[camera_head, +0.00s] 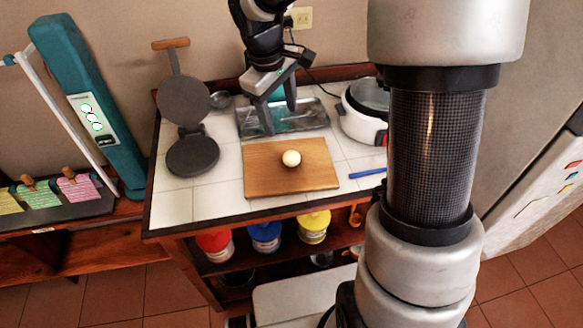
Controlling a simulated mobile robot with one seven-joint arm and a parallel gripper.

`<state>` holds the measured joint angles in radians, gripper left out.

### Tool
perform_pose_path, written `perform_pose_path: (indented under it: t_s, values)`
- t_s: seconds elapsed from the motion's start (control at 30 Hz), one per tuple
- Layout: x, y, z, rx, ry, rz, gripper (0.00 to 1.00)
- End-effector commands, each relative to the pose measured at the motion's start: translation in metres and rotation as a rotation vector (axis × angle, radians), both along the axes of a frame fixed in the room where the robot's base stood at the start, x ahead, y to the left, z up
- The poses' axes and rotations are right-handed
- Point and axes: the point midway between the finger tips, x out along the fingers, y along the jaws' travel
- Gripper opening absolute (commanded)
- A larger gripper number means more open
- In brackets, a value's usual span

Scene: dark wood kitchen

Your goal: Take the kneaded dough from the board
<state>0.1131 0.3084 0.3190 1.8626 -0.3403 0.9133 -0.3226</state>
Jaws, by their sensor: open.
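The kneaded dough (291,158) is a small pale ball. It sits near the middle of the wooden board (262,179), which lies flat on the white tiled counter. My gripper (282,122) is above and behind the board, pointing down over a metal tray (316,116). Its two fingers are spread apart with nothing held between them. The dough is clear of the fingers, nearer the counter's front.
A dark round press (190,153) stands open at the left. A white pot (357,128) is at the back right. A blue stick (368,173) lies right of the board. Several colored jars (264,236) sit on the shelf below.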

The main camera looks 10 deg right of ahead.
Motion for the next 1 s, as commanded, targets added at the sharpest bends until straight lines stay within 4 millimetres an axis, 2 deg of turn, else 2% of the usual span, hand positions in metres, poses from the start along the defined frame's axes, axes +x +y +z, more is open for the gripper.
perform_pose_path:
  t_s: [0.13, 0.5, 0.6, 0.77, 1.0]
  values:
    - [0.001, -0.004, -0.021, -0.002, 0.003, -0.009, 0.59]
    - [0.012, -0.015, -0.098, -0.001, 0.001, -0.007, 0.59]
    - [0.014, -0.017, -0.109, -0.001, 0.0, -0.007, 0.59]
    - [0.015, -0.018, -0.117, -0.002, -0.001, -0.007, 0.59]
    - [0.02, -0.024, -0.151, -0.002, 0.002, -0.007, 0.59]
